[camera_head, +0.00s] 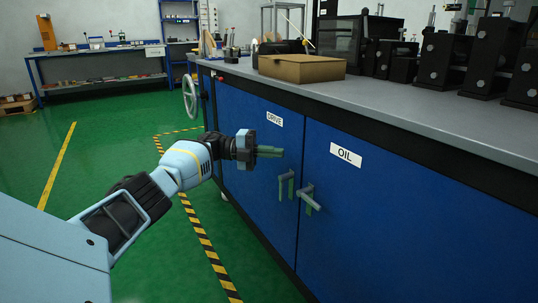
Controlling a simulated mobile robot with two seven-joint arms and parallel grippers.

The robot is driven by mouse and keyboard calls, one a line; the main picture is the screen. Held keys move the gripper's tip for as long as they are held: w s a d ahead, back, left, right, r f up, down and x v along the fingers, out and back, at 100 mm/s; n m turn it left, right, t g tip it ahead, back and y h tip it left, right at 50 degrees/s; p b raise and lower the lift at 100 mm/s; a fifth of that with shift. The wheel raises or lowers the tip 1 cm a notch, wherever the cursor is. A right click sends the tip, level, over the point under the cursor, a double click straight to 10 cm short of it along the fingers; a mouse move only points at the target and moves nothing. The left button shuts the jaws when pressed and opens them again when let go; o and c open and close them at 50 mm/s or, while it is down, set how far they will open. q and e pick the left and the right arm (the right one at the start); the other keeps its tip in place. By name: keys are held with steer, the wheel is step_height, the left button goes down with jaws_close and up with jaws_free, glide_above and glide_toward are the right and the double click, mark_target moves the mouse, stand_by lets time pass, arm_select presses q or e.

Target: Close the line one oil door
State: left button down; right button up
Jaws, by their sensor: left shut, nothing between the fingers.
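The oil door (410,225) is the blue cabinet panel at the right, with a white "OIL" label (346,154). It looks about flush with the cabinet front; I cannot tell whether a small gap is left at its edge. Its grey handle (310,198) is near its left edge and looks tilted. My left gripper (281,152) is shut and empty, in front of the neighbouring drive door (245,165), above and left of the handles. It looks apart from the oil door and its handle. My right gripper is not in view.
The drive door's handle (286,186) is close beside the oil handle. A grey worktop (400,97) above carries a cardboard box (301,69) and several black machine units. A handwheel (189,96) sticks out at the cabinet's far end. The green floor (150,255) at left is free.

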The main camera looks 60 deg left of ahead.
arm_select(q)
steer(key=shift+s+a+b, duration=0.25)
steer(key=shift+a+b, duration=0.4)
steer(key=shift+a, duration=0.45)
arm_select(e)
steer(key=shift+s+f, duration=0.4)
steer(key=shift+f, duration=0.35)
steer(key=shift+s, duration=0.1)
